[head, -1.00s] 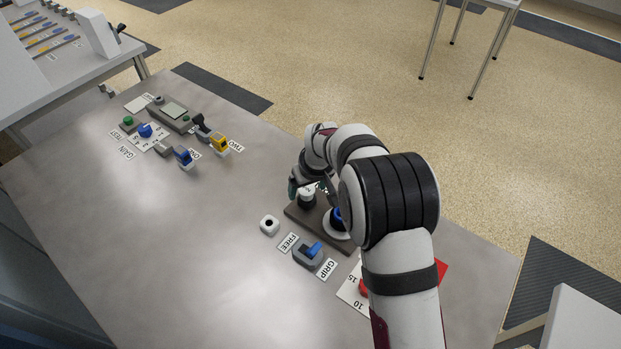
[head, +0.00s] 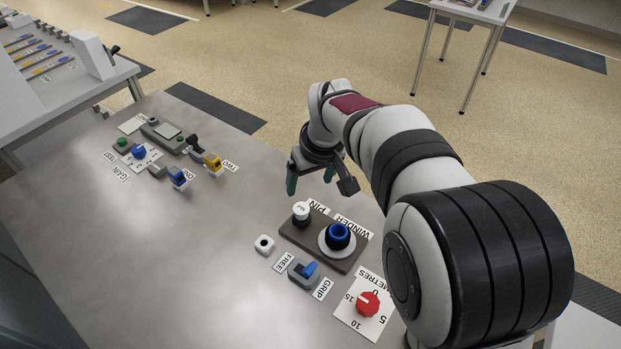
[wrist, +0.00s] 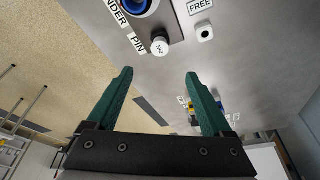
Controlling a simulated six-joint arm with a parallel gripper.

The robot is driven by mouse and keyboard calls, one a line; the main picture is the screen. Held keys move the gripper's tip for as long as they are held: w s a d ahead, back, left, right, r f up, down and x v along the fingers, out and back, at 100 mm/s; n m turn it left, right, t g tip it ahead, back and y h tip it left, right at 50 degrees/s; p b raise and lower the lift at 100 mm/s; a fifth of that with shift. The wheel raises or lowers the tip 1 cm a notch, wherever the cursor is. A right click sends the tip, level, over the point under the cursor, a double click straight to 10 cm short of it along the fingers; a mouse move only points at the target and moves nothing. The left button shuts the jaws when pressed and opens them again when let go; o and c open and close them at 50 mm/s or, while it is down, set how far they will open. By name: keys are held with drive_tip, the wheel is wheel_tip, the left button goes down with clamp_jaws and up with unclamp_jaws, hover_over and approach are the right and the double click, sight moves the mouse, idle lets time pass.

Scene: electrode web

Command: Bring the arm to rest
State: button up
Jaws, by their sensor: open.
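My gripper (head: 310,178) is open and empty in the head view, raised above the table behind the brown winder base. In the wrist view its two green fingers (wrist: 157,95) stand wide apart with nothing between them. The brown base (head: 342,262) carries a white-capped pin (head: 301,214) and a blue ring-shaped winder (head: 338,236) on a white disc. The pin also shows in the wrist view (wrist: 160,46), beyond the fingertips and apart from them. The blue winder is partly cut off at the top of the wrist view (wrist: 140,8).
A FREE/GRIP lever (head: 305,272), a white block with a dark hole (head: 264,245) and a red METRES dial (head: 367,303) sit near the base. Switches and a small display unit (head: 167,135) stand at the far left. The table's (head: 190,260) middle is clear.

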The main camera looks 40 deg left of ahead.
idle(0.4)
drive_tip(key=s+d+r+m, duration=0.1)
drive_tip(key=d+r+m, duration=0.15)
drive_tip(key=d, duration=0.45)
drive_tip(key=d+r+m, duration=0.1)
drive_tip(key=d+m, duration=0.2)
drive_tip(key=d, duration=0.4)
drive_tip(key=s+d+r+m+g+h, duration=0.1)
drive_tip(key=s+d+m, duration=0.65)
drive_tip(key=d, duration=0.65)
drive_tip(key=s+d+f+m, duration=0.1)
drive_tip(key=s+d+m, duration=0.1)
drive_tip(key=s, duration=0.4)
drive_tip(key=s+d+f+m+g, duration=0.1)
drive_tip(key=s+d+m, duration=0.1)
drive_tip(key=s, duration=0.4)
drive_tip(key=shift+s+d+f+m, duration=0.3)
drive_tip(key=shift+d, duration=0.45)
